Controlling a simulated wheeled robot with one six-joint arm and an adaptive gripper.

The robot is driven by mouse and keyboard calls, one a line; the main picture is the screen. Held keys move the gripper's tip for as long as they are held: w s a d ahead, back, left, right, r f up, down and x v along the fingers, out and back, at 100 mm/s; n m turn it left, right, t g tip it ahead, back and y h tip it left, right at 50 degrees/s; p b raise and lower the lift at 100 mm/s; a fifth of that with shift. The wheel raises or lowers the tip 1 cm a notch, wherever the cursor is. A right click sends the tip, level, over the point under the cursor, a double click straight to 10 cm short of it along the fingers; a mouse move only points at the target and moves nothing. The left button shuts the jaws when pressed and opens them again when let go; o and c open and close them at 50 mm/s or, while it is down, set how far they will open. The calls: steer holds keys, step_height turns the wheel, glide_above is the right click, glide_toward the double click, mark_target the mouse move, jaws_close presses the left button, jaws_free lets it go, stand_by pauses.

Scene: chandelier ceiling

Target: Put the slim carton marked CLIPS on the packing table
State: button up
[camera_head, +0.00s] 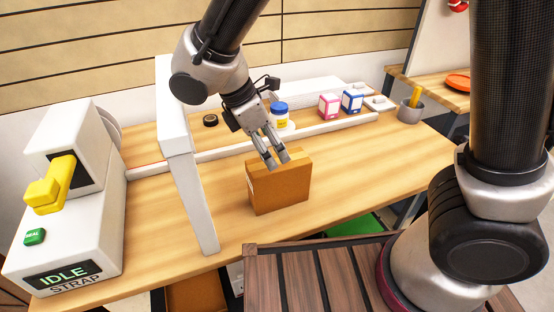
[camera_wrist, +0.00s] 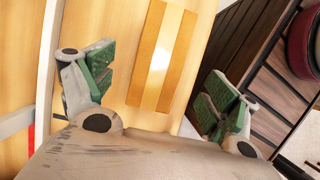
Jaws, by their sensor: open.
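A slim brown carton (camera_head: 282,188) stands upright on the wooden packing table (camera_head: 350,190), near its front edge. No CLIPS marking can be read on it in either view. My gripper (camera_head: 277,161) is open, pointing down at the carton's top edge. In the wrist view my gripper's green-padded fingers (camera_wrist: 160,80) are spread wide on either side of the carton (camera_wrist: 156,72), with gaps between. I cannot tell whether the fingertips are above its top or slightly below it.
A white arch (camera_head: 182,150) stands left of the carton, beside the strapping machine (camera_head: 70,215) reading IDLE STRAP. Behind are a blue-lidded jar (camera_head: 280,115), a pink box (camera_head: 329,106), a blue box (camera_head: 352,101) and a grey cup (camera_head: 410,111). Table right of the carton is clear.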

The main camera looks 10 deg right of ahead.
steer(key=shift+v, duration=1.15)
steer(key=shift+d+r, duration=0.1)
steer(key=shift+r, duration=0.05)
steer(key=w+d+r+m+y, duration=0.25)
steer(key=d+r+m, duration=0.25)
steer(key=d, duration=0.6)
steer(key=s+d+r+m+t, duration=0.1)
steer(key=s+d+r+m, duration=0.1)
steer(key=d+m, duration=0.3)
steer(key=s+d+r+m+t+y, duration=0.1)
steer(key=s+d+m, duration=0.4)
steer(key=d, duration=0.5)
steer(key=s+d+r+m+t, duration=0.1)
steer(key=s+d+r+m, duration=0.3)
steer(key=d+m, duration=0.2)
steer(key=shift+d+y, duration=0.35)
steer(key=shift+d, duration=0.5)
steer(key=shift+r, duration=0.1)
